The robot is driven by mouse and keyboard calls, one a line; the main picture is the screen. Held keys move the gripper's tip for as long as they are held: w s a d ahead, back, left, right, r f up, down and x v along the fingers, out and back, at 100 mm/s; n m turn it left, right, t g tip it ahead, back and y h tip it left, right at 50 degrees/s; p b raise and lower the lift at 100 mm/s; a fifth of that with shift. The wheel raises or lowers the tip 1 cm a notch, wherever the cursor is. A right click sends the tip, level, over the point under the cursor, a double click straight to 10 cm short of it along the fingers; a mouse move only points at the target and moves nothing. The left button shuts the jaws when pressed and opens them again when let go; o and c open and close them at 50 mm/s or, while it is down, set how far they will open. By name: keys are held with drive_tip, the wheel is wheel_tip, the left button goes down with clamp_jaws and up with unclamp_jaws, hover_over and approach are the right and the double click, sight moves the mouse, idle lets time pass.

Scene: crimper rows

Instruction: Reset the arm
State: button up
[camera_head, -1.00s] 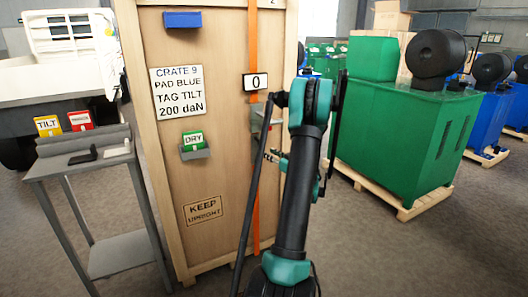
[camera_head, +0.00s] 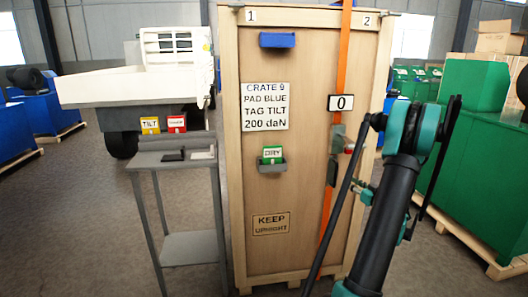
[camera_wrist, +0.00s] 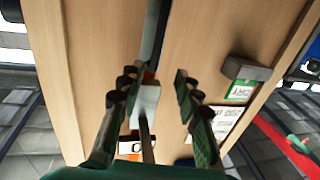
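My gripper shows in the wrist view (camera_wrist: 155,102); its two dark ridged fingers are apart. A grey ratchet part (camera_wrist: 146,105) shows between or beyond them; I cannot tell whether they touch it. In the head view my arm stands in front of the crate's right edge and the fingers are not clear. The tall wooden crate (camera_head: 290,190) has an orange strap (camera_head: 337,90) with a grey ratchet (camera_head: 334,150) and a "0" display (camera_head: 341,102). It also bears a blue pad (camera_head: 277,40) and a green DRY tag (camera_head: 272,155) in a grey holder.
A grey stand (camera_head: 190,248) left of the crate bears a yellow TILT tag (camera_head: 149,125) and a red tag (camera_head: 176,123). A white truck bed (camera_head: 100,88) is behind it. Green machines (camera_head: 480,165) on pallets stand at right.

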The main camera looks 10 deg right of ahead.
drive_tip(key=s+a+f+g+y, duration=0.1)
drive_tip(key=s+a+g, duration=0.35)
drive_tip(key=a, duration=0.75)
drive_tip(key=s+a+f+g, duration=0.1)
drive_tip(key=s+a+g, duration=0.3)
drive_tip(key=a, duration=0.9)
drive_tip(key=s+a+f+m+g+h, duration=0.1)
drive_tip(key=s+a+f+g+h, duration=0.1)
drive_tip(key=s, duration=1)
drive_tip(key=s+a+f+m+g+h, duration=0.1)
drive_tip(key=s+a+f+g+h, duration=0.1)
drive_tip(key=s, duration=1.1)
wheel_tip(320, 180, down, 2)
drive_tip(key=shift+a+f+m+h, duration=0.15)
drive_tip(key=shift+a+m+h, duration=0.15)
drive_tip(key=shift+a+h, duration=0.35)
